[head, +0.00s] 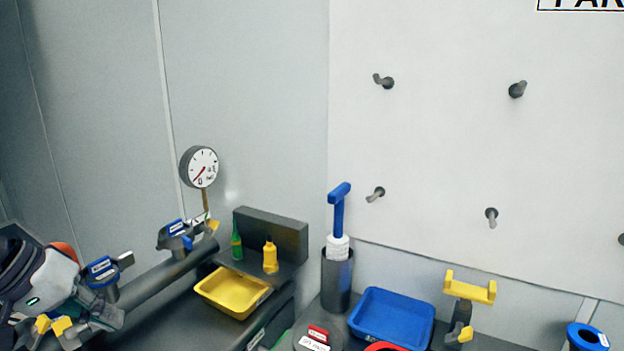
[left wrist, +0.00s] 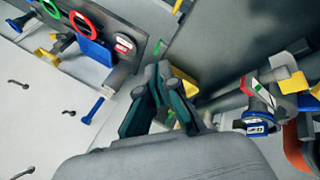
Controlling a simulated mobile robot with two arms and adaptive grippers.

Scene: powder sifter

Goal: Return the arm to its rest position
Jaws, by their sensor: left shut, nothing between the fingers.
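My left gripper (head: 50,285) is at the lower left edge in the head view, in front of the dark pipe and its blue-tagged valves. It also shows in the left wrist view (left wrist: 160,75), where its dark green fingers meet at the tips with nothing between them. The fingers hang clear of the bench, apart from the objects behind them. The head view hardly shows its fingertips. My right gripper is in neither view.
A pipe (head: 160,280) with a pressure gauge (head: 199,167) runs near the gripper. A yellow tray (head: 232,293), two small bottles, a blue tray (head: 392,318) and a blue-handled tool (head: 339,210) stand farther right. The pegboard wall (head: 440,130) is behind them.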

